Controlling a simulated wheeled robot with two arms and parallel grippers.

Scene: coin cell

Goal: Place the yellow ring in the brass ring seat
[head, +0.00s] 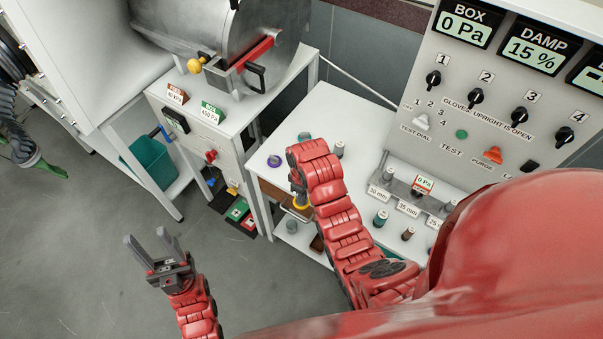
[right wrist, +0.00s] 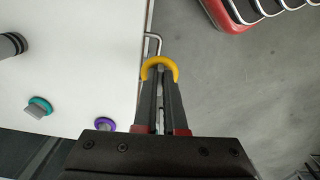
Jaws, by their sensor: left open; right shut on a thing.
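The yellow ring (head: 302,206) is held in the tips of my right gripper (head: 299,193), which points down beside the white table's left front edge. In the right wrist view the yellow ring (right wrist: 160,62) arches around the closed fingertips (right wrist: 160,76), past the white tabletop edge, over the floor side. My left gripper (head: 148,240) is open and empty over the grey floor at the lower left. I cannot make out the brass ring seat in either view; my right arm covers part of the table.
The white table (head: 318,110) carries a purple ring (head: 274,160) and small grey cylinders (head: 338,149). A green ring (right wrist: 40,104) lies on it in the wrist view. A metal handle (right wrist: 153,42) juts from its edge. A control panel (head: 480,110) stands behind.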

